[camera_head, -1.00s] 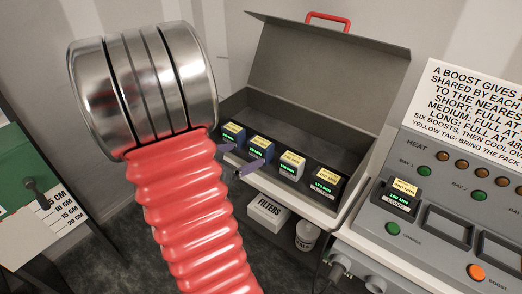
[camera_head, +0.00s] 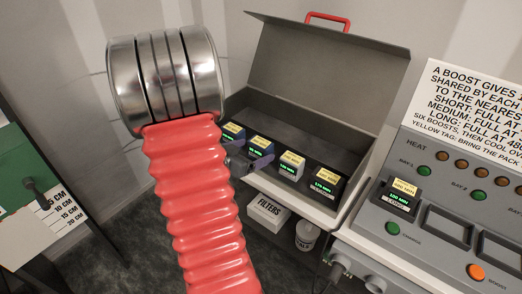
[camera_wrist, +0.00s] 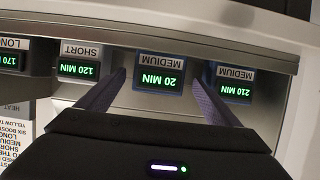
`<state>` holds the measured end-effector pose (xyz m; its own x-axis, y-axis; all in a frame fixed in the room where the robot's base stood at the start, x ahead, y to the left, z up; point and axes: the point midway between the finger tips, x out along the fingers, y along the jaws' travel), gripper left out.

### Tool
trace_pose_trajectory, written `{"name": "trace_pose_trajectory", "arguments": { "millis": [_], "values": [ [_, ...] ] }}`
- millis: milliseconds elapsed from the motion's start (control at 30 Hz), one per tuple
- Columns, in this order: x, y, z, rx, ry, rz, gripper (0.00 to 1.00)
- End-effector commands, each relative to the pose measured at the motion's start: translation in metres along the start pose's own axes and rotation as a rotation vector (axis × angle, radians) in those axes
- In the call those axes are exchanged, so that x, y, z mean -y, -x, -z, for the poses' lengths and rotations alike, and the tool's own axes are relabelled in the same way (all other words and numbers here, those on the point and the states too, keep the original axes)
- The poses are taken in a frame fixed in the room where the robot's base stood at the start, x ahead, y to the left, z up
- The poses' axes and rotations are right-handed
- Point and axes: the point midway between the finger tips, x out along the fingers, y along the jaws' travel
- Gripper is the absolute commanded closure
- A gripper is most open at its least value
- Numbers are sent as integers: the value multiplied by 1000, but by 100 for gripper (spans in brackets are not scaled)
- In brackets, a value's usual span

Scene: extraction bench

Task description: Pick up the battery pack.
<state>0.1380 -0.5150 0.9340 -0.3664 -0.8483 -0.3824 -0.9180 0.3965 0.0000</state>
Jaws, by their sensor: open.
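Several battery packs with green lit displays stand in a row in the open grey case. In the wrist view, the medium pack reading 20 MIN (camera_wrist: 160,80) lies between the two purple fingers of my gripper (camera_wrist: 160,85). A medium pack reading 210 MIN (camera_wrist: 234,84) is to its right, and a short pack reading 120 MIN (camera_wrist: 79,68) to its left. A long pack (camera_wrist: 12,60) is at the left edge. In the head view, my gripper (camera_head: 250,156) is open at the second pack from the left (camera_head: 262,146). I cannot tell whether the fingers touch it.
The grey case (camera_head: 325,75) has its lid raised. At right, a charging console (camera_head: 455,165) holds another long pack (camera_head: 398,196) in a bay.

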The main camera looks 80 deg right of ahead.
Motion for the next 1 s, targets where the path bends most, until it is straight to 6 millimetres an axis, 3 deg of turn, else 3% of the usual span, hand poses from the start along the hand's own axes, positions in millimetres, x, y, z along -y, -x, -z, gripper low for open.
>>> {"name": "trace_pose_trajectory", "arguments": {
  "millis": [367, 933, 1000],
  "values": [
    [-3, -43, -1, 1, 0, -2, 14],
    [-2, -45, -1, 0, 0, 0, 14],
    [-2, -45, -1, 0, 0, 0, 18]
  ]
}}
